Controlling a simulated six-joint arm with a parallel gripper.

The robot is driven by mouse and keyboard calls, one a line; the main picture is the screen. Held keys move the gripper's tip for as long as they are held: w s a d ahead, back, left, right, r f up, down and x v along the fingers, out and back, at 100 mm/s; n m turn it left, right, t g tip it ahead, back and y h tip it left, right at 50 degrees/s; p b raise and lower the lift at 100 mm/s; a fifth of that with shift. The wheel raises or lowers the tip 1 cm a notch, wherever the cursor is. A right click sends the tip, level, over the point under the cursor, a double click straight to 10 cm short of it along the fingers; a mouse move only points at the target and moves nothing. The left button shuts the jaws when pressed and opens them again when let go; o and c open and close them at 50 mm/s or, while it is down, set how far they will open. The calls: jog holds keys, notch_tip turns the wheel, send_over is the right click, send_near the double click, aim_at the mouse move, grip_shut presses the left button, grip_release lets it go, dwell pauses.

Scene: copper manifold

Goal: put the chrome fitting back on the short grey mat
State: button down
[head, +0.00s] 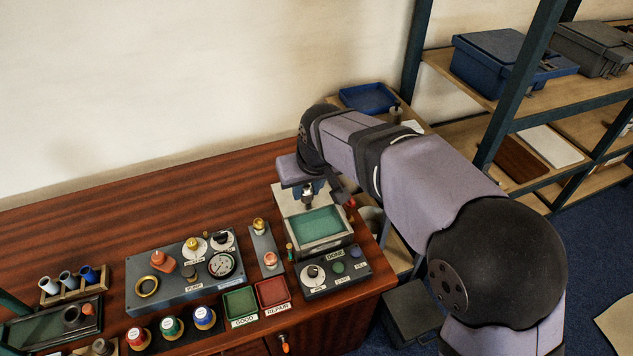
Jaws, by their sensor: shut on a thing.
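My gripper (308,192) points down above the back end of a pale box with a green-floored basin (318,224). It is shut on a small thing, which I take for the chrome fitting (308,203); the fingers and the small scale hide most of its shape. A short grey mat (265,245) lies left of the basin box. A brass fitting (259,226) stands at its back end and a copper-coloured fitting (270,259) near its front. A bare stretch of mat shows between them.
A grey pump panel (180,277) with a gauge and knobs lies left of the mat. Green (239,303) and red (272,291) trays sit in front of it. A control box (333,272) stands before the basin. The back left of the table is clear.

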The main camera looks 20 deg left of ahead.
jog(key=s+a+f, duration=0.1)
jog(key=s+f, duration=0.1)
jog(key=s, duration=0.1)
jog(key=s+a+f+n+p, duration=0.1)
jog(key=s+a+f, duration=0.1)
jog(key=f, duration=0.1)
jog(key=s+a+f+n+g, duration=0.1)
jog(key=s+a+f, duration=0.1)
jog(key=s+f, duration=0.1)
jog(key=shift+s, duration=0.3)
jog(key=f, duration=0.1)
jog(key=a+f, duration=0.1)
jog(key=shift+s+a+f, duration=0.15)
jog(key=shift+a+f, duration=0.15)
jog(key=shift+f, duration=0.1)
jog(key=w+a+m, duration=0.1)
jog(key=w+a+r+m+t, duration=0.1)
jog(key=shift+w+a+m, duration=0.3)
jog(key=shift+f, duration=0.15)
jog(key=shift+f+b, duration=1.4)
jog(key=shift+f, duration=0.7)
jog(key=shift+f+b, duration=0.9)
jog(key=shift+f, duration=0.4)
